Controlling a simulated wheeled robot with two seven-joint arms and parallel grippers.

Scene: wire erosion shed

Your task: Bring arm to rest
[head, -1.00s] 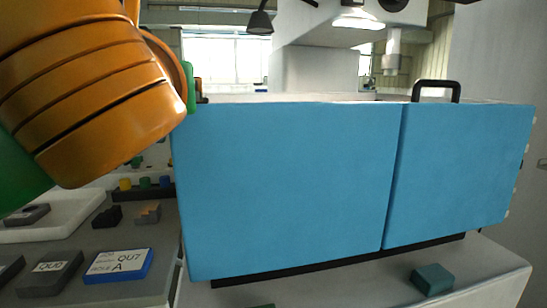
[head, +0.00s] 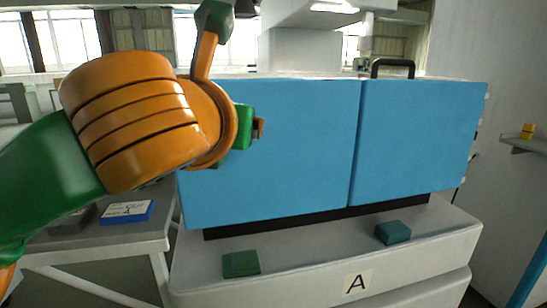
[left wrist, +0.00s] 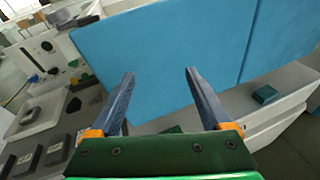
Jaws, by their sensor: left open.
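My left arm, orange and green, comes in from the left in the head view and stands in front of the blue panels' left part. In the left wrist view my left gripper (left wrist: 157,98) has its two dark fingers apart, with nothing between them but the blue panel behind. In the head view its fingers are mostly hidden by the arm. My right gripper is in neither view.
Blue machine doors (head: 290,150) with a black handle (head: 393,66) fill the middle. A green block (head: 241,264) and a teal block (head: 393,233) lie on the white ledge (head: 310,272) marked A. A grey table (head: 110,238) with labelled blocks stands left.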

